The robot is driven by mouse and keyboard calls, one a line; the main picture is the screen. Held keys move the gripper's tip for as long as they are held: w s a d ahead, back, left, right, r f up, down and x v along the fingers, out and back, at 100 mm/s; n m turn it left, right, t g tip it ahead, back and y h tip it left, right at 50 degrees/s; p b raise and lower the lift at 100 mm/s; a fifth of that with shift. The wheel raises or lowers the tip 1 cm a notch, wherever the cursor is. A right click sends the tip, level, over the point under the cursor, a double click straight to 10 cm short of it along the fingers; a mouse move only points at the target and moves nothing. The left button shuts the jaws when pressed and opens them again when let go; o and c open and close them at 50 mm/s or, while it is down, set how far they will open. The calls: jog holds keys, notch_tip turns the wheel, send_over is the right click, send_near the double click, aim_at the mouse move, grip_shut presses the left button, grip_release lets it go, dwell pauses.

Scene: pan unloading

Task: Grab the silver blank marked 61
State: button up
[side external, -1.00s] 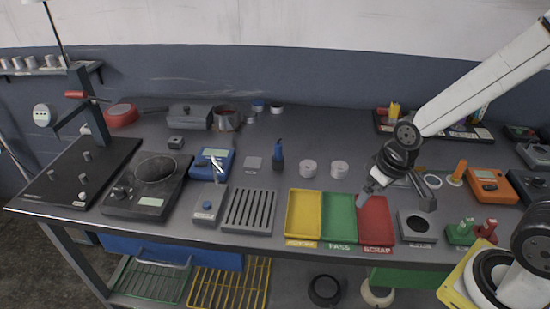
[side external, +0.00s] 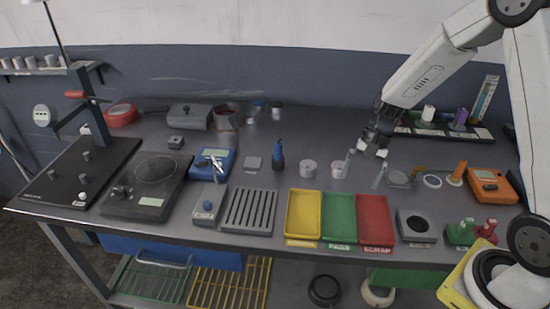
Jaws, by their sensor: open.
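Two short silver-grey cylinders stand on the bench behind the coloured trays, a left one (side external: 308,169) and a right one (side external: 339,171). Any markings on them are too small to read, so I cannot tell which blank is 61. My gripper (side external: 365,169) is open, its fingers spread and pointing down, with nothing seen between them. It is just right of the right cylinder. Its left finger overlaps that cylinder's upper right edge in the picture; I cannot tell whether they touch.
Yellow (side external: 303,214), green (side external: 340,217) and red (side external: 375,219) trays lie in front. A blue-handled tool (side external: 278,158) stands left of the cylinders. A slotted grey block (side external: 249,210) is front left. Rings and an orange meter (side external: 490,186) lie to the right.

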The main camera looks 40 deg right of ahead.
aim_at(341, 165)
jog(key=w+d+m+y, duration=0.1)
jog(key=w+d+f+m+t+y, duration=0.1)
jog(key=w+d+m, duration=0.1)
jog(key=w+d+f+m+y, duration=0.1)
jog(key=m+y, duration=0.1)
jog(key=shift+w+d+f, duration=0.1)
jog(key=shift+w+d, duration=0.1)
jog(key=shift+d, duration=0.15)
jog(key=w+d+m+t+y, duration=0.1)
jog(key=d, duration=0.1)
jog(key=w+d+f+m+t+y, duration=0.1)
jog(key=d+m, duration=0.1)
jog(key=w+d+m+t+y, duration=0.1)
jog(key=d+m, duration=0.1)
jog(key=shift+d+f+t+y, duration=0.2)
jog(key=shift+d+t+y, duration=0.05)
jog(key=shift+t+y, duration=0.05)
jog(key=shift+w+d+m+t+y, duration=0.2)
jog(key=shift+d+m+t+y, duration=0.1)
jog(key=shift+d, duration=0.1)
jog(key=shift+x, duration=1.35)
jog(key=shift+f, duration=0.1)
jog(key=shift+x, duration=2.55)
jog(key=shift+w, duration=0.1)
